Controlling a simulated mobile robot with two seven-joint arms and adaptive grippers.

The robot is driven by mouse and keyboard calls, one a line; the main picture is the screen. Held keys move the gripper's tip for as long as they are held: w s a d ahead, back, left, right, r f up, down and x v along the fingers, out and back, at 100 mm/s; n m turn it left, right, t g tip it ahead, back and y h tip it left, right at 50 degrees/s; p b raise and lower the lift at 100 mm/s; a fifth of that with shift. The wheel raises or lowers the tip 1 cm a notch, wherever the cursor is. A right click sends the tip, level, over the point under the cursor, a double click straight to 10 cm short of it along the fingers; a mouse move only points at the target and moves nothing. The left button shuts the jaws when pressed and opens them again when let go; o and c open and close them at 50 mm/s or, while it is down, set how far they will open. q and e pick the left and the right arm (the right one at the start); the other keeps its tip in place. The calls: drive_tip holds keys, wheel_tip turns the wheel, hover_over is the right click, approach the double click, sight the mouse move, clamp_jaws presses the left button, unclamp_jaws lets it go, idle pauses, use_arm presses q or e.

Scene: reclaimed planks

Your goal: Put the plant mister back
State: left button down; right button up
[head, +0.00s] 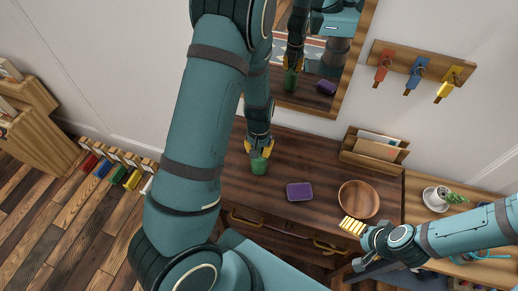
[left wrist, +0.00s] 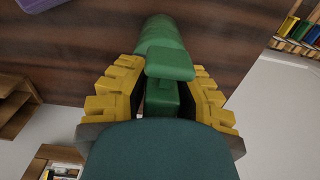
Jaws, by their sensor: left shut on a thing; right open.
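The green plant mister (head: 259,166) is at the left part of the dark wooden dresser top. My left gripper (head: 259,148) reaches down from above and is shut on it. In the left wrist view the green mister (left wrist: 168,62) sits between the yellow fingers, its wider body beyond them over dark wood. I cannot tell whether its base touches the top. My right gripper (head: 354,226) is open and empty, near the front right edge of the dresser, by the bowl.
A purple tin (head: 300,191) and a wooden bowl (head: 358,199) stand on the dresser top (head: 318,165). A letter holder (head: 374,149) is at its back right. A mirror (head: 345,75) and key rack (head: 422,68) hang behind. A cup with a plant (head: 437,198) stands on the right bench.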

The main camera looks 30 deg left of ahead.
use_arm(q)
drive_tip(key=shift+f, duration=0.2)
drive_tip(key=c, duration=0.9)
unclamp_jaws()
drive_tip(key=shift+r, duration=0.15)
drive_tip(key=shift+r, duration=0.25)
wheel_tip(320, 180, up, 12)
drive_tip(key=shift+f+p, duration=0.15)
drive_tip(key=shift+p, duration=0.9)
